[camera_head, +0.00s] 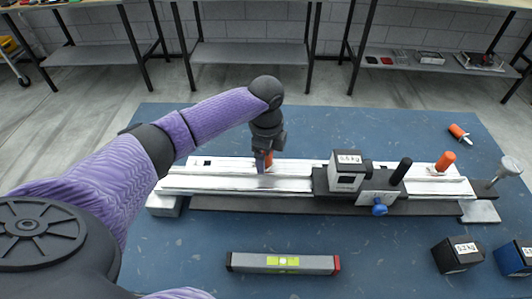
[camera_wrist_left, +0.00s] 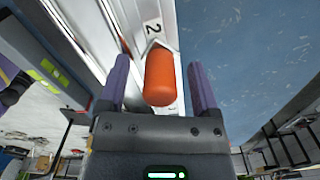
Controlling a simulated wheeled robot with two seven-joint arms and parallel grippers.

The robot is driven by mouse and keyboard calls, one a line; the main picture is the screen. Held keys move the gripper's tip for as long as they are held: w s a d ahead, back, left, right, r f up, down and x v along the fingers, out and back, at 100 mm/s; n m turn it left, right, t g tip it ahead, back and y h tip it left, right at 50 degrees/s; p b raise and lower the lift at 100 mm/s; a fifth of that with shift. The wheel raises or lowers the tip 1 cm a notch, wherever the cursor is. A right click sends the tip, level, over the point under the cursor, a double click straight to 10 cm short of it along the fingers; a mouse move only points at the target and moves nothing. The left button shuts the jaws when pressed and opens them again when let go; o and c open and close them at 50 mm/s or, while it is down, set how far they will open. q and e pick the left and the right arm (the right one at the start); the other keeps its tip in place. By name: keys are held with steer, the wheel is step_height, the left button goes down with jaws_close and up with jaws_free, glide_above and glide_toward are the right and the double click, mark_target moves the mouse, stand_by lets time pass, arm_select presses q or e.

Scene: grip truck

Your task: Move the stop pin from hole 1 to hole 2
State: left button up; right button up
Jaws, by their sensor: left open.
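An orange stop pin (camera_wrist_left: 160,78) stands between the two purple fingers of my open left gripper (camera_wrist_left: 158,85) in the left wrist view. There is a gap on both sides of it. A label with the number 2 (camera_wrist_left: 153,28) is on the rail just beyond the pin. The pin hides its hole, so I cannot tell how deep it sits. In the head view, my left gripper (camera_head: 264,163) is over the left half of the white rail (camera_head: 215,180), with the orange pin (camera_head: 270,158) partly hidden by it. My right gripper is not in view.
A black carriage with a weight block (camera_head: 346,170) and a blue knob (camera_head: 379,208) sits on the rail, right of my gripper. Another orange handle (camera_head: 445,160) stands farther right. An orange-and-white piece (camera_head: 459,132) lies behind. A level (camera_head: 283,263) and weights (camera_head: 458,255) lie in front.

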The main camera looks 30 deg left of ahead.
arm_select(q)
steer(key=shift+r, duration=0.4)
step_height(320, 180, up, 9)
steer(key=p, duration=0.3)
steer(key=shift+r+p, duration=0.1)
steer(key=shift+p, duration=0.3)
